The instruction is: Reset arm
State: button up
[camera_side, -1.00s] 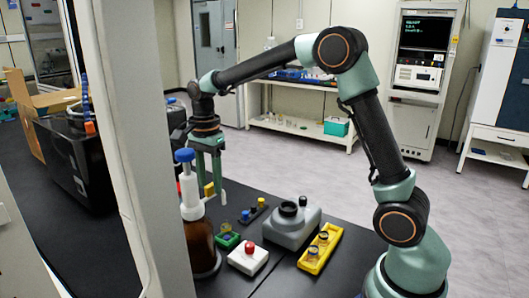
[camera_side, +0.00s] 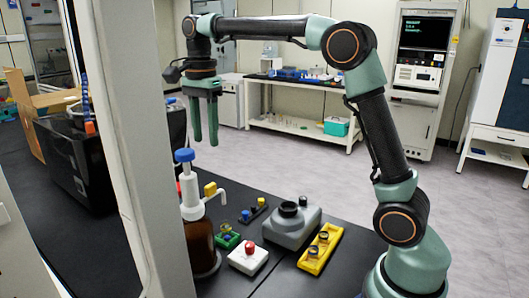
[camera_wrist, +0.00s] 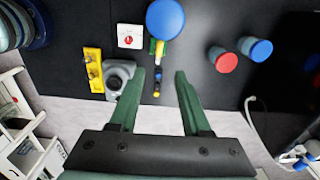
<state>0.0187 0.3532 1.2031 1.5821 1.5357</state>
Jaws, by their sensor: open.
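My gripper (camera_side: 204,122) hangs in the air above the black bench, with its green fingers pointing down, apart and empty. In the wrist view my gripper (camera_wrist: 159,76) shows two spread green fingers with nothing between their tips. My arm reaches across from the right, its upper link nearly level. The gripper is above and just behind the brown bottle (camera_side: 200,245) with a blue cap and white spout, and touches nothing that I can see.
A pale post (camera_side: 145,150) stands at left.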

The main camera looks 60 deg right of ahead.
jog(key=s+f+n+t, duration=0.2)
jog(key=s+f+n, duration=0.1)
jog(key=s+n, duration=0.5)
jog(key=s+f+n+t, duration=0.3)
jog(key=s+n, duration=0.6)
jog(key=shift+a+f+n+t, duration=0.15)
jog(key=shift+a+n+t, duration=0.15)
jog(key=shift+a+n, duration=0.1)
dwell(0.7)
